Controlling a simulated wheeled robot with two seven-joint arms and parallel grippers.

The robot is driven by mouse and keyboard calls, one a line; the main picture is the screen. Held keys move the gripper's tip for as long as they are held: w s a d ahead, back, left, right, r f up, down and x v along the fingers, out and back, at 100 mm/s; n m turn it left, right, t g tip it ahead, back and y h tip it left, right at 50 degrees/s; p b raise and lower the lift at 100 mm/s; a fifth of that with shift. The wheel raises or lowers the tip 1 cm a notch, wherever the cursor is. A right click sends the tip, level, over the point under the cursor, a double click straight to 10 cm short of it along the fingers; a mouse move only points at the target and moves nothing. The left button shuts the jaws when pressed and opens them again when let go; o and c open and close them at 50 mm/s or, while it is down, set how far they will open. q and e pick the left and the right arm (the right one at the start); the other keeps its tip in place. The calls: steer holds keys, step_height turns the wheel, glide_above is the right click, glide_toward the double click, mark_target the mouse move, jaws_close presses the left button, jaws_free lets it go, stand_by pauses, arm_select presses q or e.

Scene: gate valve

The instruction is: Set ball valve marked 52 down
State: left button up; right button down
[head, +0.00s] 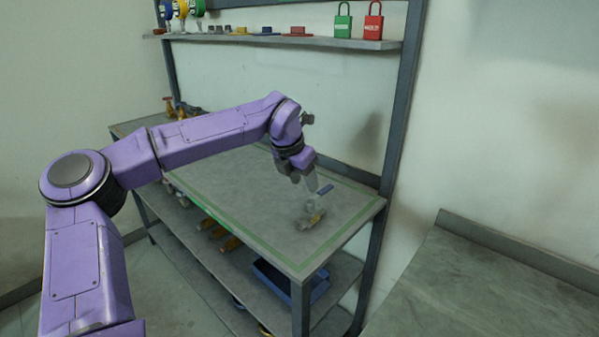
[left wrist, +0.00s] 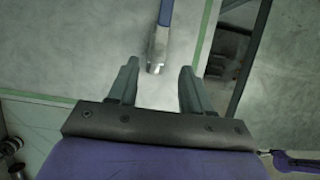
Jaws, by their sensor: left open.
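In the left wrist view a blue lever (left wrist: 166,14) with a bare metal end (left wrist: 157,50) points toward the gap between the fingers. My left gripper (left wrist: 159,66) is open, with nothing seen clamped between its fingers. My right gripper is not in view.
A green line (head: 290,262) borders the bench top, which is mostly clear. A lower shelf holds brass-coloured fittings (head: 222,236) and a blue tray (head: 280,278). A high shelf (head: 290,40) bears green (head: 343,20) and red (head: 373,20) padlocks. A second grey surface (head: 480,290) lies at right.

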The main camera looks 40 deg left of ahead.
arm_select(q)
steer(key=v, duration=0.5)
stand_by(0.3)
